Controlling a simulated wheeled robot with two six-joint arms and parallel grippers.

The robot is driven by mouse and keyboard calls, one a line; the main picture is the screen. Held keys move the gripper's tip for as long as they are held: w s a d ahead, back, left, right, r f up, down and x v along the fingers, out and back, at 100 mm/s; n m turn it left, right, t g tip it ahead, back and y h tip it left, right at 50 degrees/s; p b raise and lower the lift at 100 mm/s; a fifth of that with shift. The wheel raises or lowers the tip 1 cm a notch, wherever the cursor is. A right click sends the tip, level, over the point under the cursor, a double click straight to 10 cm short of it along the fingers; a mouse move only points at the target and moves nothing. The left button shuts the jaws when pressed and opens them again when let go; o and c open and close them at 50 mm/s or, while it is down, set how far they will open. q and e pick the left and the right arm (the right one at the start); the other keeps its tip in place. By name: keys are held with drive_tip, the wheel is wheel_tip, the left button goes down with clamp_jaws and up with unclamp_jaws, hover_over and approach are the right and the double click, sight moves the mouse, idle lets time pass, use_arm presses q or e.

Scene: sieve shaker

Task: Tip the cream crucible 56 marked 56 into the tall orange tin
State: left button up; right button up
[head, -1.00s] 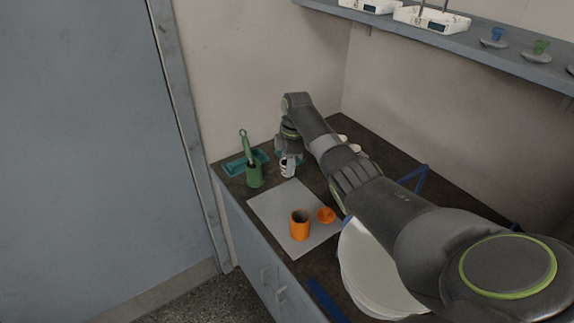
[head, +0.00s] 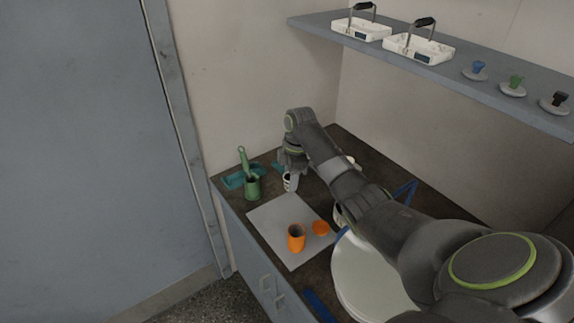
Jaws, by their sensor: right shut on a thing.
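The tall orange tin (head: 296,241) stands open at the top on a pale sheet on the bench. A white crucible with dark markings (head: 289,184) is behind it, near the sheet's far edge; its number is too small to read. My right gripper (head: 291,170) points down over the crucible and is shut on it. The arm and gripper hide the crucible's upper part, and I cannot tell whether it touches the bench. My left gripper is not in view.
An orange lid (head: 320,228) lies right of the tin. A green pot (head: 252,189) with a green-handled tool and a teal tray (head: 233,181) are at left. A large white round thing (head: 365,275) is at front right. A shelf (head: 470,82) holds white baskets and small knobbed discs.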

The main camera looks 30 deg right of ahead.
drive_tip(key=s+f+h+p, duration=0.1)
drive_tip(key=s+p, duration=0.1)
drive_tip(key=s, duration=0.1)
drive_tip(key=s+f+h+p, duration=0.1)
drive_tip(key=s+p, duration=0.1)
drive_tip(key=s, duration=0.1)
drive_tip(key=s+a+f+h+p, duration=0.1)
drive_tip(key=s+p, duration=0.1)
drive_tip(key=s, duration=0.1)
drive_tip(key=shift+f, duration=0.15)
drive_tip(key=shift+h, duration=1.2)
drive_tip(key=shift+f+h, duration=0.15)
drive_tip(key=shift+h, duration=0.15)
drive_tip(key=h+b, duration=0.5)
drive_tip(key=a+f+t+h+b, duration=0.1)
drive_tip(key=h+b, duration=0.4)
drive_tip(key=b, duration=0.1)
drive_tip(key=a+t+h+b, duration=0.1)
drive_tip(key=h+b, duration=0.4)
drive_tip(key=shift+s+a+f+n+h+b, duration=0.1)
drive_tip(key=shift+f+n+h+b, duration=0.2)
drive_tip(key=shift+f, duration=0.05)
